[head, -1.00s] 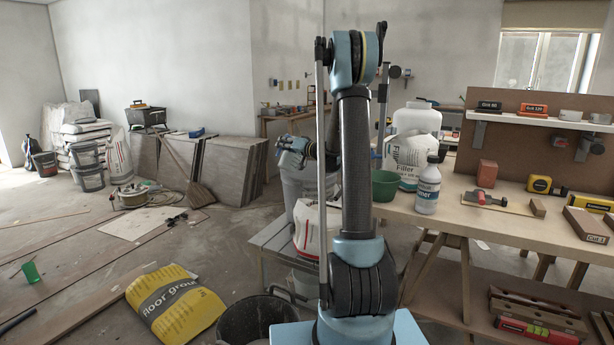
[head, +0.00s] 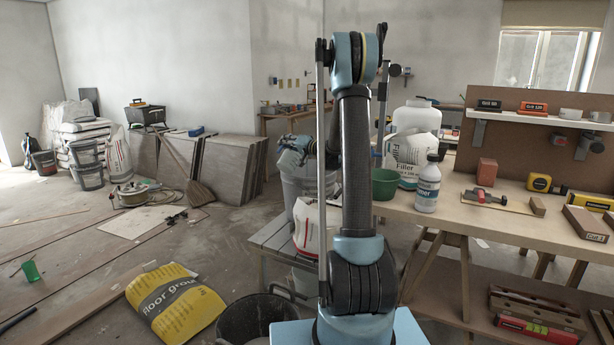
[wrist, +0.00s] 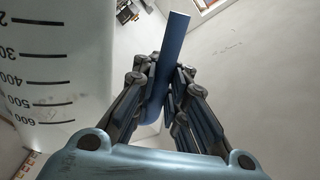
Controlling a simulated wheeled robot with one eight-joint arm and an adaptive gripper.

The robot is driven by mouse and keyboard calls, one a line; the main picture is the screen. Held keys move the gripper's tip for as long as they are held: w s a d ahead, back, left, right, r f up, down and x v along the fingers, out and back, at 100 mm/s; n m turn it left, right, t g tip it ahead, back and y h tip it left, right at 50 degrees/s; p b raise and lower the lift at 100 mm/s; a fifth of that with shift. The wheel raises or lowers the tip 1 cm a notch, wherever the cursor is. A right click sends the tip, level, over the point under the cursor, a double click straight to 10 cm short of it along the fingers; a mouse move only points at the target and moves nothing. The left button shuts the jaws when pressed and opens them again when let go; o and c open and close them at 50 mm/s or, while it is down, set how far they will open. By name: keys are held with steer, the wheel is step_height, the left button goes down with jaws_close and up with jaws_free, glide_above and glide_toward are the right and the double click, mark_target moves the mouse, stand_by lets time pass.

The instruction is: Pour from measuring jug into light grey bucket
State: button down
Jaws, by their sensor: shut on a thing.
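The measuring jug (wrist: 50,60) fills the left of the wrist view. It is pale and translucent, with a dark scale whose numbers grow towards the bottom of the picture. My gripper (wrist: 165,75) is shut on its blue handle (wrist: 176,40), a strip running between the fingers. In the head view my gripper (head: 290,146) is above the light grey bucket (head: 294,190), which stands behind my arm and is partly hidden by it. I cannot make out the jug in the head view, nor its contents. The inside of the bucket is hidden.
A red-and-white bag (head: 306,228) stands on a grey bench (head: 272,240) in front of the bucket. The workbench (head: 480,212) to the right carries a green bowl (head: 385,184), a filler bag (head: 402,160) and a white bottle (head: 428,186). A black bucket (head: 250,315) is on the floor.

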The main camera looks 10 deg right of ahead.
steer(key=shift+w+d+r+m, duration=0.1)
steer(key=shift+w+d+m, duration=0.1)
steer(key=shift+m, duration=0.1)
steer(key=shift+w+d+f+m+p, duration=0.45)
steer(key=shift+f+m+p, duration=0.05)
steer(key=shift+m+p, duration=0.4)
stand_by(1.0)
steer(key=shift+w+d+r+m+p, duration=0.1)
steer(key=shift+w+d+m+p, duration=0.5)
steer(key=shift+m+p, duration=0.2)
stand_by(1.2)
